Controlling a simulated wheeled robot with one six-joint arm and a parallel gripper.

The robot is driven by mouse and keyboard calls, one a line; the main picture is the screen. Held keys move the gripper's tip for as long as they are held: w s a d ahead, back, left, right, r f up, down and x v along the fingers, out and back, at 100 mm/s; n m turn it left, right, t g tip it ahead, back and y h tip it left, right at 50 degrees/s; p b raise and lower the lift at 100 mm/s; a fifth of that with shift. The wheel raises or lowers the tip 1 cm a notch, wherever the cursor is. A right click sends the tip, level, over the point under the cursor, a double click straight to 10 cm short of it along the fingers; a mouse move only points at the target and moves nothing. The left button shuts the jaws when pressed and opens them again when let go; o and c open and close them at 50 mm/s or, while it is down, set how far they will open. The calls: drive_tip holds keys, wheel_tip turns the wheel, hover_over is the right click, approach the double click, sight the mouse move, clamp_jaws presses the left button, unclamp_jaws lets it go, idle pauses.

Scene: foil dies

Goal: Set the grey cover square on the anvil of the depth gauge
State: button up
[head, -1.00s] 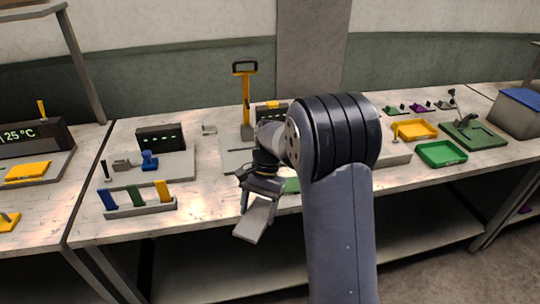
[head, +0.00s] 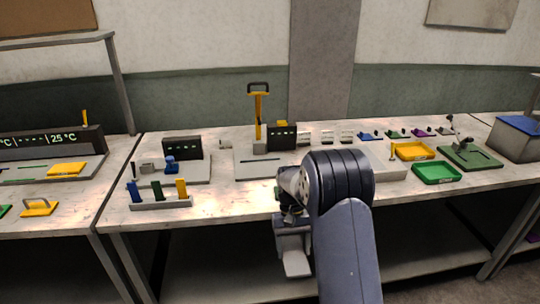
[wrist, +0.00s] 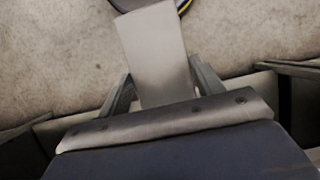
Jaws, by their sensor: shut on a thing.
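My gripper (head: 293,240) is in front of the bench's front edge, low in the head view. It is shut on the grey cover (head: 297,264), a flat grey plate that hangs out beyond the fingers. In the wrist view the cover (wrist: 155,50) sticks out between the two fingers (wrist: 160,80), with floor behind it. On the bench, a stand with a yellow post and black handle (head: 258,115) rises from a grey base, beside a dark display box (head: 282,137). Another grey base carries a blue-knobbed device (head: 171,164) and a dark display. I cannot tell which is the depth gauge; no anvil is clear.
A rack with blue, green and yellow tabs (head: 160,204) stands near the bench's front left. Yellow (head: 414,151) and green (head: 437,173) trays are at the right. A pale block (head: 375,167) sits behind my arm. Bare bench lies between the rack and my arm.

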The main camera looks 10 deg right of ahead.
sight(296, 271)
drive_tip(key=s+f, duration=0.4)
drive_tip(key=f, duration=0.1)
drive_tip(key=shift+s+f, duration=0.15)
drive_tip(key=shift+f, duration=0.1)
drive_tip(key=shift+d, duration=0.1)
